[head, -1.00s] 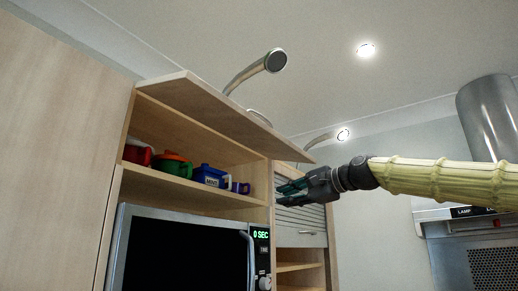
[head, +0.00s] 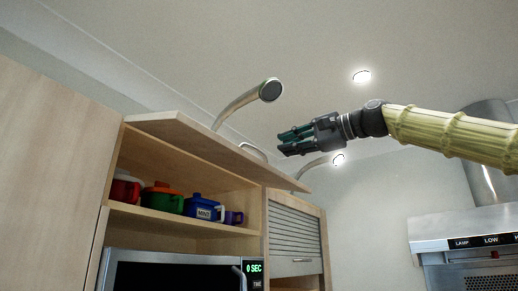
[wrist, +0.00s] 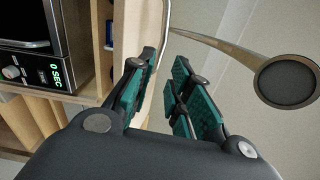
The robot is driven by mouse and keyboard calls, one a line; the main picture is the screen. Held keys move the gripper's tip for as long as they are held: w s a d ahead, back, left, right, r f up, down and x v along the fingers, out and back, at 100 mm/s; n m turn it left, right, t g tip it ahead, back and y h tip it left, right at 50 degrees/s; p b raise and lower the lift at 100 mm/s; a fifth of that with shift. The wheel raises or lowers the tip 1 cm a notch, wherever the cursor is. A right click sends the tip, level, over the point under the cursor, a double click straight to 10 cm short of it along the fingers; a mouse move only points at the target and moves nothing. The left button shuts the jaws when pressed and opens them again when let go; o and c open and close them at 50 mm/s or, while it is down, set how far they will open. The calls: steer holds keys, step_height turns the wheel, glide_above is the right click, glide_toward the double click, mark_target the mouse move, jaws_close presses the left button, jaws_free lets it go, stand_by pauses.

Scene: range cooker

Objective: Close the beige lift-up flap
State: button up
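The beige lift-up flap (head: 205,140) is raised at the top of the open cabinet compartment, sloping outward above it. My gripper (head: 282,142) is in the air above the flap's right part in the head view, apart from it as far as I can see. Its teal-padded fingers point left. In the wrist view the fingers (wrist: 157,88) are parted with nothing clearly held between them, so it is open. A pale strip beside the left finger may be the flap, but I cannot tell.
Curved lamps stand above the cabinet; one lamp head (head: 270,90) is left of my gripper. Mugs and jars, including a blue MINT jar (head: 203,207), sit on the shelf. A microwave (head: 170,272) is below. A roller shutter (head: 293,238) is at right. Space right of the cabinet is free.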

mark_target(261, 152)
steer(key=p+x, duration=0.3)
steer(key=x, duration=0.5)
steer(key=shift+a+r+p, duration=0.1)
steer(key=shift+r+p, duration=0.05)
steer(key=shift+p, duration=0.2)
steer(key=shift+p+x, duration=0.3)
steer(key=shift+x, duration=0.55)
jaws_close()
